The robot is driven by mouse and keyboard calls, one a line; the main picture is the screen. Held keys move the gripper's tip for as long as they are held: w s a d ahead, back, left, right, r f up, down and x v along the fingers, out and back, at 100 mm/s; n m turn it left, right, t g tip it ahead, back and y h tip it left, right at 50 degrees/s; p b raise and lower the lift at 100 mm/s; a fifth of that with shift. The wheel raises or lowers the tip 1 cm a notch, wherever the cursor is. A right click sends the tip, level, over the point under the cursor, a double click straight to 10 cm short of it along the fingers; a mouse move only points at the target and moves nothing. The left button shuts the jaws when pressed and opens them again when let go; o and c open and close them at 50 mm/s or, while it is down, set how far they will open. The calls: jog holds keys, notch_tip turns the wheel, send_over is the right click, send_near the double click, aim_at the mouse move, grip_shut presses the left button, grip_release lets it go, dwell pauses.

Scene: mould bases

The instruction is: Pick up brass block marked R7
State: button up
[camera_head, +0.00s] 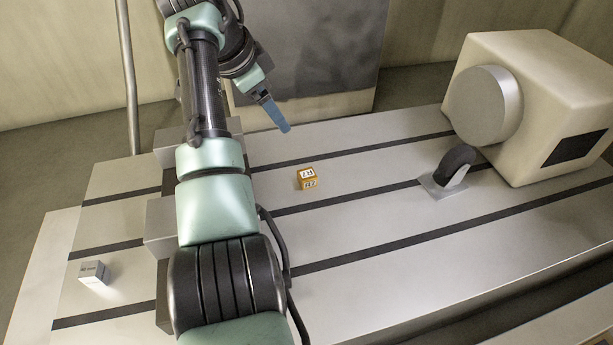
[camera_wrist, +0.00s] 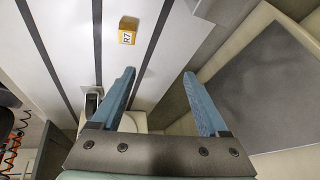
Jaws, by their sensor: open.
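The brass block (camera_head: 307,178) is a small golden cube with light labels on its faces. It sits on the grey slotted table, right of my arm in the head view. In the wrist view the block (camera_wrist: 128,30) shows the mark R7 and lies ahead of the fingertips, a little left of the gap between them. My gripper (camera_head: 285,128) is above the table's far edge, apart from the block and beyond it. In the wrist view my gripper (camera_wrist: 159,74) has its two blue fingers spread wide with nothing between them.
A grey-white block (camera_head: 94,272) sits at the table's left end. A caster wheel (camera_head: 453,168) on a plate stands right of the brass block. A large cream machine housing (camera_head: 545,105) fills the right end. The slotted table (camera_head: 400,222) is clear around the brass block.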

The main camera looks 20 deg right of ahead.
jog(key=s+f+m+g, duration=0.1)
jog(key=s+f+g, duration=0.2)
send_near(307, 173)
jog(key=x, duration=0.2)
jog(key=shift+s+a+f, duration=0.1)
jog(key=shift+f, duration=0.35)
jog(key=shift+x, duration=3)
jog(key=shift+r, duration=0.1)
grip_shut()
